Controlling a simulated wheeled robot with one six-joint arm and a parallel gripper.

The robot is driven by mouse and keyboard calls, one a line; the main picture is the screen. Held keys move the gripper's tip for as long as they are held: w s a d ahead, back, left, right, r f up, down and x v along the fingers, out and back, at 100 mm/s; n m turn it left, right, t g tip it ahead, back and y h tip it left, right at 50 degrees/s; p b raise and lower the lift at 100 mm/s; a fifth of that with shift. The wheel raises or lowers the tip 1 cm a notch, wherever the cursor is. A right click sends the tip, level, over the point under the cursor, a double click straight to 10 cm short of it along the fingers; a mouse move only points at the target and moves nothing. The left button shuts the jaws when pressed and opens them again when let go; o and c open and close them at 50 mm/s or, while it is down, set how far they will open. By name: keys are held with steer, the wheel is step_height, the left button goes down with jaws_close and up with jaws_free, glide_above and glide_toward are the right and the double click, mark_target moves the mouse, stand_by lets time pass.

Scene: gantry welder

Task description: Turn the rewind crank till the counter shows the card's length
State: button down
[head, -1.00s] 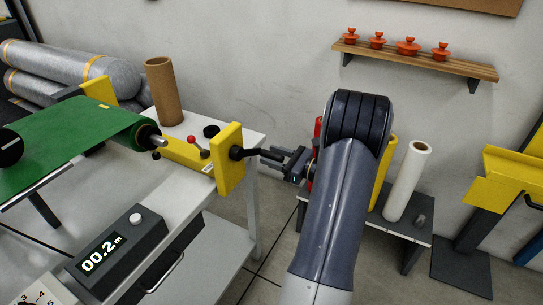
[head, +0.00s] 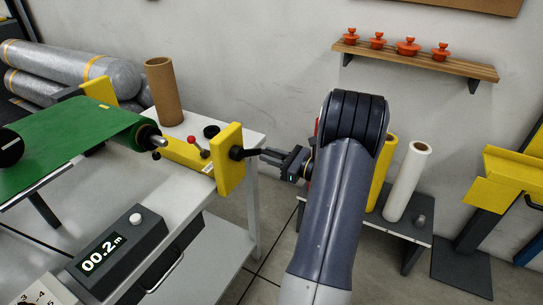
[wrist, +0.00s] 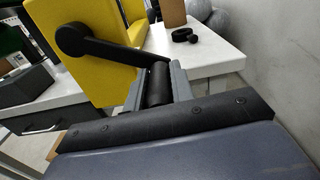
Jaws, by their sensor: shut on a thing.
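The black rewind crank (head: 238,153) sticks out from the yellow end bracket (head: 229,170) of the winder. My gripper (head: 281,160) is shut on the crank's handle, right of the bracket. In the wrist view the black crank arm (wrist: 105,48) leads to the round handle (wrist: 158,84) between my gripper's grey fingers (wrist: 158,92). The counter (head: 117,250) on the table reads 00.2 m. Green material (head: 75,140) runs to the roll at the bracket.
A red-knobbed lever (head: 192,140), a black ring (head: 211,131) and a cardboard tube (head: 163,92) are near the bracket on the white table. A low stand with a white roll (head: 408,182) and a yellow roll is behind my arm.

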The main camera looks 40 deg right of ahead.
steer(key=shift+f, duration=0.1)
stand_by(0.3)
steer(key=s+a+f+m+p, duration=0.45)
steer(key=a+m+p, duration=0.35)
steer(key=m, duration=0.3)
steer(key=s+a+r+m+p, duration=0.2)
steer(key=a+r+m+p, duration=0.3)
steer(key=a+m+p, duration=0.3)
steer(key=shift+s+a+m+p, duration=0.4)
steer(key=shift+a+m, duration=0.4)
steer(key=shift+m, duration=0.9)
steer(key=c, duration=1.2)
jaws_free()
steer(key=shift+c, duration=0.2)
